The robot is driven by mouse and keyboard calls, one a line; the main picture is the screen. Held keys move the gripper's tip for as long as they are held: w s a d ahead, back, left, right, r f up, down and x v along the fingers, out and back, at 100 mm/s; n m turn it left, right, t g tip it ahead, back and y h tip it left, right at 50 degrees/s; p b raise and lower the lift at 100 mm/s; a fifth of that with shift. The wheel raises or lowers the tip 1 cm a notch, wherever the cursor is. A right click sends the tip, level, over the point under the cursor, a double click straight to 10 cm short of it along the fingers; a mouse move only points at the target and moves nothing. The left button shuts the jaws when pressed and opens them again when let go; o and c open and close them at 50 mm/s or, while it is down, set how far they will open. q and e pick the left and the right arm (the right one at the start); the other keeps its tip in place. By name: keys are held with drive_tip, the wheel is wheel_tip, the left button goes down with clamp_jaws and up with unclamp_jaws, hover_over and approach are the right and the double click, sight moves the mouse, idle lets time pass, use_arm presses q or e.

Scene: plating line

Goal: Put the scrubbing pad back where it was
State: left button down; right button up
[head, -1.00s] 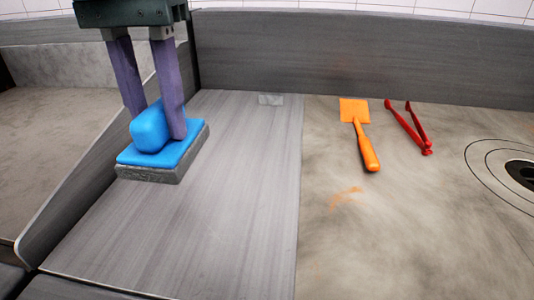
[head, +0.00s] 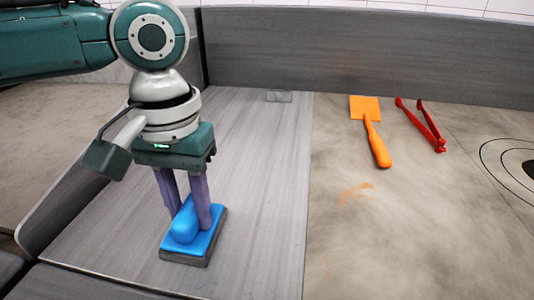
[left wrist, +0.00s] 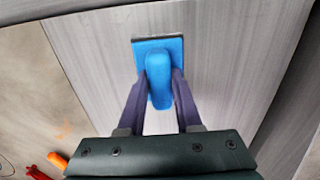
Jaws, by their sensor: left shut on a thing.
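The scrubbing pad (head: 206,243) has a blue top with a rounded blue handle and a dark grey scrubbing underside. In the head view it is at the lower left, at the grey wood-grained panel's near part. My left gripper (head: 196,226) is shut on the pad's handle, with one purple finger on each side. The left wrist view also shows the pad (left wrist: 174,46) and the fingers (left wrist: 158,98) around its handle. I cannot tell whether the pad's underside touches the panel. My right gripper is not in view.
An orange spatula (head: 374,141) and red tongs (head: 424,127) lie on the stained surface (head: 350,240) to the right. A small grey plate (head: 279,97) is at the panel's far edge. A grey wall (head: 360,52) runs behind. The wood-grained panel (head: 260,180) is otherwise clear.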

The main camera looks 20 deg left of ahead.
use_arm(q)
drive_tip(key=c, duration=0.6)
unclamp_jaws()
drive_tip(key=shift+f, duration=0.1)
